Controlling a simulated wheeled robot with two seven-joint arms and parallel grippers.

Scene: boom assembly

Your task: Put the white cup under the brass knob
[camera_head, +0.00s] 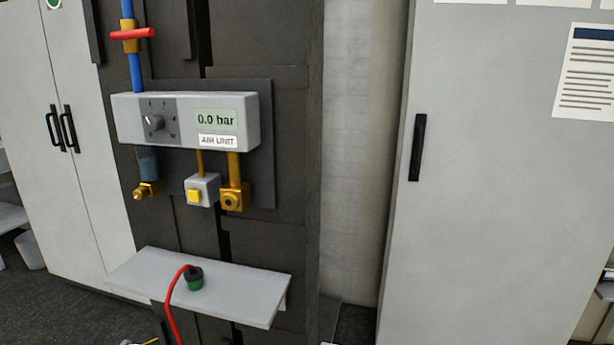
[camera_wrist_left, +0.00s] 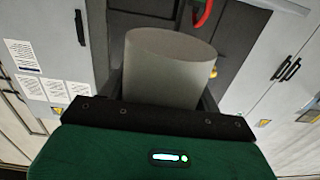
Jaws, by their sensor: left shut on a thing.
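The white cup (camera_wrist_left: 168,62) fills the upper middle of the left wrist view, looking pale grey. My left gripper (camera_wrist_left: 162,92) is shut on it, with dark fingers on either side. In the head view, brass fittings hang below the grey air unit (camera_head: 180,118). I cannot tell which is the brass knob. The cup is not clearly visible in the head view. My right gripper is not in view.
A light grey shelf (camera_head: 245,300) juts out below the unit. A red hose (camera_head: 171,310) with a green and black end (camera_head: 194,279) rests on it. A yellow button box (camera_head: 201,190) hangs between the brass fittings. Grey cabinets (camera_head: 490,190) stand at both sides.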

